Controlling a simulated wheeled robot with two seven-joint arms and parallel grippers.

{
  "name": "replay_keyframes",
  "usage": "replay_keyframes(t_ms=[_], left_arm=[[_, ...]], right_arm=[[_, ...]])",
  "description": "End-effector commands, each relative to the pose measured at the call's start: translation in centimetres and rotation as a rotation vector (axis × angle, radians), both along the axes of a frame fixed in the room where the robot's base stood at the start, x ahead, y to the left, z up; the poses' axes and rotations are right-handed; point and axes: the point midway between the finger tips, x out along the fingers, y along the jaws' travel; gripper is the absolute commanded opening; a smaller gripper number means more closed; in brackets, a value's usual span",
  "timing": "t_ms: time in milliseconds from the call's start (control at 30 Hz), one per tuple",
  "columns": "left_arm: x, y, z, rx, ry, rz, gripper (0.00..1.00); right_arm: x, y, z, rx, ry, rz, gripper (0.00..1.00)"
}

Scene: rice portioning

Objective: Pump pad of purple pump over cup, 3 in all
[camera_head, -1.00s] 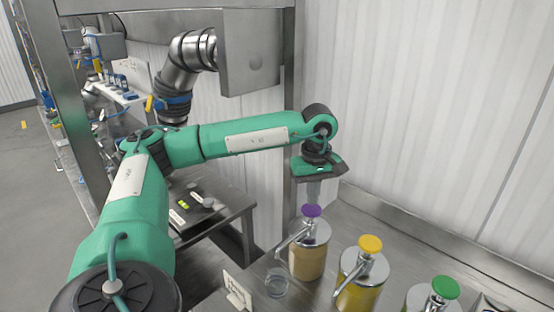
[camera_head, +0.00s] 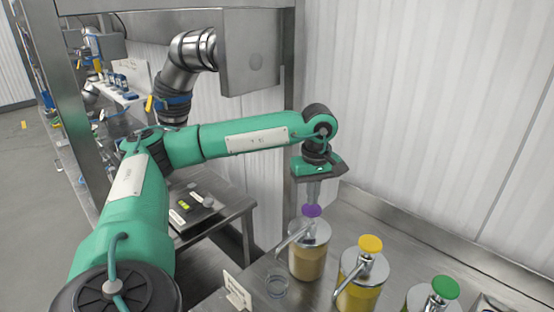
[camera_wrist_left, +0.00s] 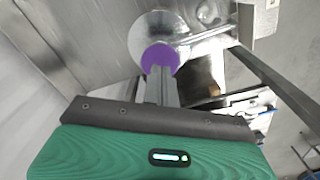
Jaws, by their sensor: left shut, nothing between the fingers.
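The purple pump (camera_head: 308,258) stands on the steel counter, with a round purple pad (camera_head: 312,211) on top and a spout pointing left. The clear cup (camera_head: 277,284) stands on the counter below the end of that spout. My left gripper (camera_head: 313,200) points straight down, shut and empty, with its fingertips at the top of the purple pad. In the left wrist view the fingertips (camera_wrist_left: 160,72) overlap the edge of the purple pad (camera_wrist_left: 160,57), and they appear to touch it. My right gripper is not in view.
A yellow-topped pump (camera_head: 361,278) and a green-topped pump (camera_head: 436,293) stand to the right on the same counter. A small white sign (camera_head: 237,290) stands left of the cup. A steel post and wall are behind.

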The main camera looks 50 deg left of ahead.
Motion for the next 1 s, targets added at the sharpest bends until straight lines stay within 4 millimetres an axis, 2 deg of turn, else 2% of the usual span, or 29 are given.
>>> replay_keyframes(t_ms=[267, 1000], left_arm=[[0.0, 0.0, -0.1, 0.0, 0.0, 0.0, 0.0], [0.0, 0.0, -2.8, 0.0, 0.001, 0.0, 0.0]], right_arm=[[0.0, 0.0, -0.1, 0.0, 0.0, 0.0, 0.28], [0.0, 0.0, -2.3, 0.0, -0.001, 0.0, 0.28]])
